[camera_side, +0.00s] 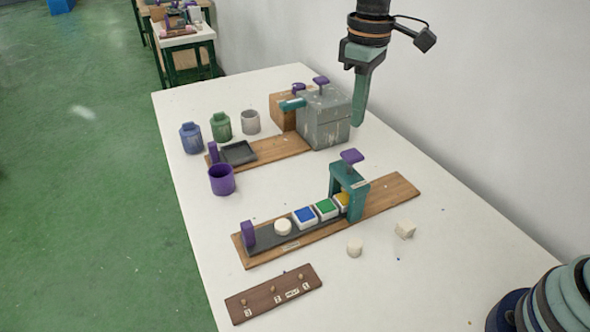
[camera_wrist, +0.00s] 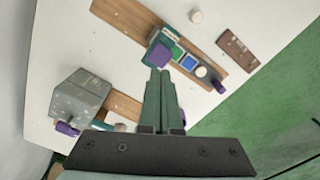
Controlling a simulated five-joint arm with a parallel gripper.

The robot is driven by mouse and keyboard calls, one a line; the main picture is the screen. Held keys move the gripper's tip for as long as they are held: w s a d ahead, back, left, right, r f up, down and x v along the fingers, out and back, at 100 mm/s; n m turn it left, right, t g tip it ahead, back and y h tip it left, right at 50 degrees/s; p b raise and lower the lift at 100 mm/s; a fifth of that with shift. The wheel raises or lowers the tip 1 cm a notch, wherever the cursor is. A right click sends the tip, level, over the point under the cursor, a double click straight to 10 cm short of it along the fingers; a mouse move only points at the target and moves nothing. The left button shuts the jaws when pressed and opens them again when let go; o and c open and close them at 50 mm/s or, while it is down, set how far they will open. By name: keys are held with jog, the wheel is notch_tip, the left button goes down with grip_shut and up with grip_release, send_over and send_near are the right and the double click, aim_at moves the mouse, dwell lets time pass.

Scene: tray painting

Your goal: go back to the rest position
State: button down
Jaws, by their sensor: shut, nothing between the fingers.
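My gripper (camera_side: 359,122) hangs pointing down beside the grey box, above the white table (camera_side: 400,165). Its fingers are together with nothing between them. In the wrist view the gripper (camera_wrist: 160,72) shows as two green fingers side by side. The wooden board (camera_side: 392,197) in the middle carries a dark tray (camera_side: 265,239). In that tray are a white round piece (camera_side: 283,227), a blue-topped block (camera_side: 305,217), a green-topped block (camera_side: 326,209) and a yellow-topped block (camera_side: 343,201), partly under a teal arch (camera_side: 357,195) with a purple knob.
A grey box (camera_side: 325,119) stands near my gripper. Left of it are a blue jar (camera_side: 191,138), a green jar (camera_side: 221,127), a grey cup (camera_side: 250,122) and a purple cup (camera_side: 222,180). Two loose white pieces (camera_side: 405,229) (camera_side: 355,247) and a dark pegged plank (camera_side: 274,294) lie in front.

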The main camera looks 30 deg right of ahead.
jog(key=shift+r, duration=0.1)
jog(key=shift+s+d+r, duration=0.1)
jog(key=shift+d+r, duration=0.05)
jog(key=shift+d, duration=0.05)
jog(key=s+d+r+m+t, duration=0.1)
jog(key=s+d+m+t, duration=0.4)
jog(key=s+d, duration=0.6)
jog(key=shift+s+d+r+m+t, duration=0.3)
jog(key=shift+s+m, duration=0.2)
jog(key=shift+s, duration=0.15)
